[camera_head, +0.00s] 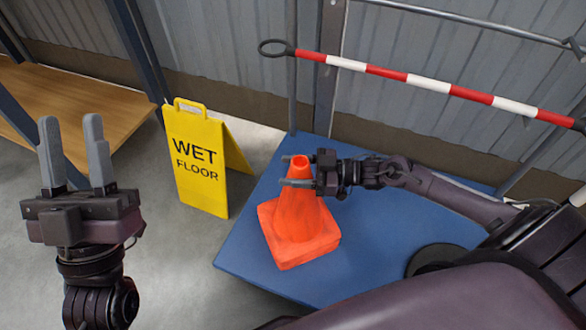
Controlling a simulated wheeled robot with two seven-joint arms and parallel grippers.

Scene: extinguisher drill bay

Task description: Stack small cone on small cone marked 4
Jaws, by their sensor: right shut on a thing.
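An orange cone (296,220) with a square base is upright at the blue surface (250,262). Only one cone outline can be made out, and no number 4 is visible. I cannot tell whether another cone is hidden under it. My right gripper (286,171) reaches in from the right and is shut on the cone near its top, with its fingers pointing left. My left gripper (71,122) is at the far left, away from the cone, with its fingers up, apart and empty.
A yellow wet floor sign (200,160) stands left of the blue surface. A red-and-white striped bar (430,84) crosses the upper right. A dark round object (432,257) lies right of the cone, partly behind my arm. A wooden shelf (80,105) is at upper left.

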